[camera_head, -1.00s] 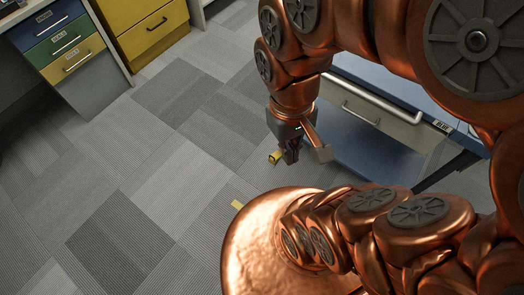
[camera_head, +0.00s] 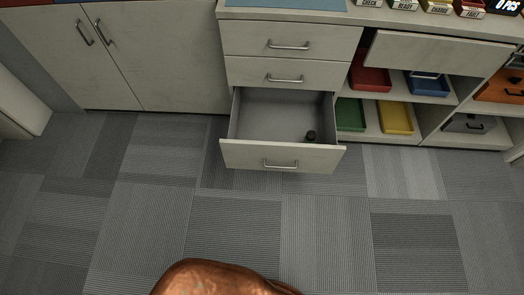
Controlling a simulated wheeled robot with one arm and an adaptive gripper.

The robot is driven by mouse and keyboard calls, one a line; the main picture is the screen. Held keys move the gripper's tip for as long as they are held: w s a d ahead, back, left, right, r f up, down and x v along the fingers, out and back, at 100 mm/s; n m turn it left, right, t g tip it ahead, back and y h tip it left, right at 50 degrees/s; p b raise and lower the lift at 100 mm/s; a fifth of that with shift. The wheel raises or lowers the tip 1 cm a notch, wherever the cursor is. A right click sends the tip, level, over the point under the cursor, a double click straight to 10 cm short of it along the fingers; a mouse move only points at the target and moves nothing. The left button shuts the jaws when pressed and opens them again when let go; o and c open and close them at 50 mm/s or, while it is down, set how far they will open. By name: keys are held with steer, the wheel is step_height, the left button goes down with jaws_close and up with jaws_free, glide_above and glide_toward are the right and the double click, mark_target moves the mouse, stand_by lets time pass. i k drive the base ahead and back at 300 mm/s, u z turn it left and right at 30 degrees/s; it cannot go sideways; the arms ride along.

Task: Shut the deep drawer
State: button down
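The deep drawer (camera_head: 245,153) is the bottom one of a stack of three in the pale cabinet. It is pulled well out, with its inside showing. Its front has a metal bar handle (camera_head: 280,165). A small dark object (camera_head: 311,136) is inside it, near the right front. The upper drawer (camera_head: 290,38) and the middle drawer (camera_head: 283,72) are closed. My gripper is not in view now; only a copper part of my own body shows at the bottom edge.
To the left is a closed double-door cupboard (camera_head: 150,60). To the right are open shelves with a red tray (camera_head: 370,78), a blue tray (camera_head: 428,88), a green tray (camera_head: 350,115) and a yellow tray (camera_head: 396,117). The grey carpet floor (camera_head: 235,230) before the drawer is clear.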

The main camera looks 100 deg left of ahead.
mark_target(269, 127)
steer(key=u, duration=3.35)
steer(key=k, duration=0.5)
steer(key=u, duration=1.9)
steer(key=i, duration=1.2)
steer(key=z, duration=1.75)
